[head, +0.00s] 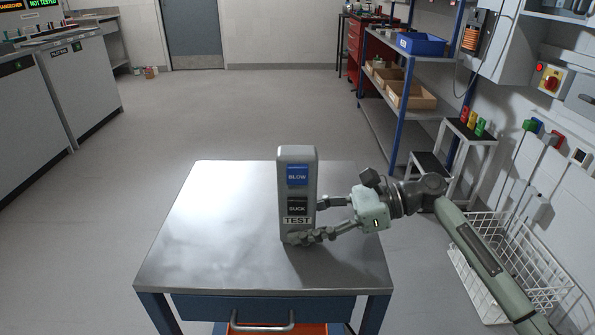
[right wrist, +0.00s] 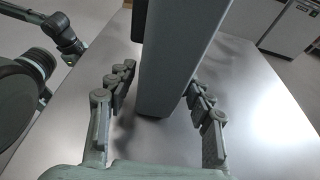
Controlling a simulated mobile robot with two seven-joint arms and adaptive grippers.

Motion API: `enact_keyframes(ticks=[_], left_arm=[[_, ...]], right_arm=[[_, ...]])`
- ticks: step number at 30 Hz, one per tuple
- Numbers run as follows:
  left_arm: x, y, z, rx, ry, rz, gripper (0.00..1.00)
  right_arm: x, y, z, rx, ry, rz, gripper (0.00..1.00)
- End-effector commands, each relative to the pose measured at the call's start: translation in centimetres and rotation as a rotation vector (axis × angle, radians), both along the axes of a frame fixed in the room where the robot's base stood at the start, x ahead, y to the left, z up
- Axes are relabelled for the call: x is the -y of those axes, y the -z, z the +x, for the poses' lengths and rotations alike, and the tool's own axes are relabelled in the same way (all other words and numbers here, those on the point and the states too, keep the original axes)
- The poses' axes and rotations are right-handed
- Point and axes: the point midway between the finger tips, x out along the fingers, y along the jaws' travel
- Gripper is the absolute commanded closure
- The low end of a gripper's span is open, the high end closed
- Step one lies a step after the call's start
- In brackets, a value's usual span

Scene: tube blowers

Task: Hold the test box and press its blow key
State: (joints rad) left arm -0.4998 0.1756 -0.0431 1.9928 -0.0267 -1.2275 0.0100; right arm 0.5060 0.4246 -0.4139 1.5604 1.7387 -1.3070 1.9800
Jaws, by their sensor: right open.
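The test box (head: 297,222) is a tall grey box standing upright on the metal table top (head: 220,230). Its front has a blue BLOW key (head: 297,175) on top, a dark SUCK key (head: 297,206) below, and a TEST label near the bottom. My right gripper (head: 308,221) comes in from the right, low at the box, and is open. One finger crosses in front of the box's base; the other goes behind its right side. The right wrist view shows the box (right wrist: 172,60) between the spread fingers, with a gap visible at the left finger. My left gripper does not show in the head view.
The table top around the box is bare. A drawer handle (head: 262,322) is at the table's front. A white wire basket (head: 500,260) and a small stand (head: 470,140) are on the right. Blue-framed shelves (head: 400,100) stand behind. The floor on the left is clear.

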Motion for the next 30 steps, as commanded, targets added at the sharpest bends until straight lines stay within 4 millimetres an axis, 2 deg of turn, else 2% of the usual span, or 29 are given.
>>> enact_keyframes(ticks=[9,17,18,19,27,30], left_arm=[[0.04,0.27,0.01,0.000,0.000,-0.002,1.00],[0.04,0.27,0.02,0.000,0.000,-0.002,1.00],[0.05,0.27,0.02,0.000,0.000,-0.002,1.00],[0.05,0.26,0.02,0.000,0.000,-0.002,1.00],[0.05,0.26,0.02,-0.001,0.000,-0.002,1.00],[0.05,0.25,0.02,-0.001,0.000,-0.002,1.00]], right_arm=[[-0.13,0.13,-0.01,0.000,0.000,-0.001,0.48],[-0.11,0.12,-0.02,0.000,0.000,-0.001,0.79],[-0.10,0.11,-0.02,0.000,0.000,-0.001,0.79],[-0.10,0.11,-0.02,0.000,0.000,-0.001,0.65],[-0.09,0.11,-0.02,0.000,0.000,-0.001,0.99],[-0.09,0.10,-0.01,0.000,0.000,-0.001,1.00]])
